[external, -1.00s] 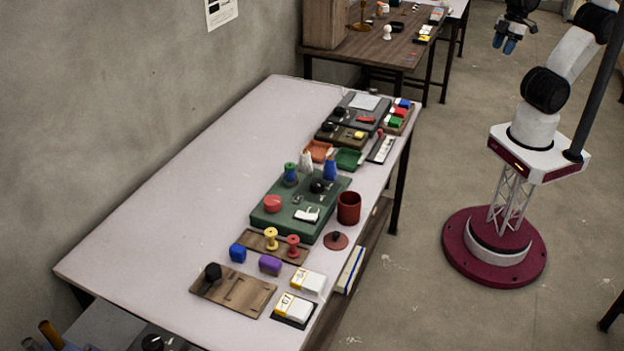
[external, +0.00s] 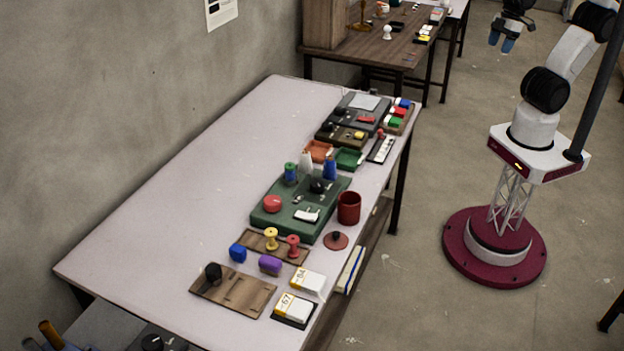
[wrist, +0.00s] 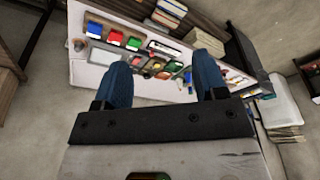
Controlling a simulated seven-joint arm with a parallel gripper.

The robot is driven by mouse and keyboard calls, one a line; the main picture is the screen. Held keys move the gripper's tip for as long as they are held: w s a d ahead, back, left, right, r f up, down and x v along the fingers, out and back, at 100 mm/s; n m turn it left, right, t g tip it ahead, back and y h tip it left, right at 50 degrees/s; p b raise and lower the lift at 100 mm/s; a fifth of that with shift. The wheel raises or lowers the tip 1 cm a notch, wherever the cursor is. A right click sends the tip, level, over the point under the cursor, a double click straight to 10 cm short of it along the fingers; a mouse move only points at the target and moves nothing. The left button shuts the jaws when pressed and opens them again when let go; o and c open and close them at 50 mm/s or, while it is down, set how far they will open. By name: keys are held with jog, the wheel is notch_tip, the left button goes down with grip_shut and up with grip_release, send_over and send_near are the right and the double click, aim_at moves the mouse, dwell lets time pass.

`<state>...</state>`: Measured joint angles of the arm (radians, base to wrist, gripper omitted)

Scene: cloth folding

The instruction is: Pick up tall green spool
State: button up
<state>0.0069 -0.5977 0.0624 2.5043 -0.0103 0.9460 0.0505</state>
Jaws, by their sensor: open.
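A tall spool with a green top and a blue body (external: 290,173) stands upright at the back left of the green board (external: 262,222) on the long table. A white cone (external: 306,162) and a blue cone-shaped piece (external: 330,169) stand to its right. My gripper (external: 502,43) is at the upper right of the external view, high over the floor and well away from the table. In the wrist view my gripper (wrist: 160,85) has its two blue fingers apart with nothing between them. The spool cannot be clearly made out in the wrist view.
A yellow spool (external: 271,238) and a red spool (external: 293,246) stand on a wooden strip in front of the board. A dark red cup (external: 349,207) stands at its right. The table's left side (external: 170,210) is bare.

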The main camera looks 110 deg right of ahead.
jog(key=w+r+m, duration=0.2)
jog(key=w+r, duration=0.1)
jog(key=w, duration=0.7)
jog(key=w+r+m, duration=0.2)
jog(key=w+r, duration=0.1)
jog(key=w, duration=0.7)
jog(key=m+g, duration=0.3)
jog(key=m, duration=0.8)
send_over(290, 165)
jog(key=f, duration=2.5)
jog(key=shift+s+d+f, duration=0.15)
jog(key=shift+s, duration=0.25)
jog(key=shift+w+f, duration=0.45)
jog(key=shift+f, duration=0.15)
jog(key=shift+f, duration=1.3)
jog(key=shift+f, duration=2.6)
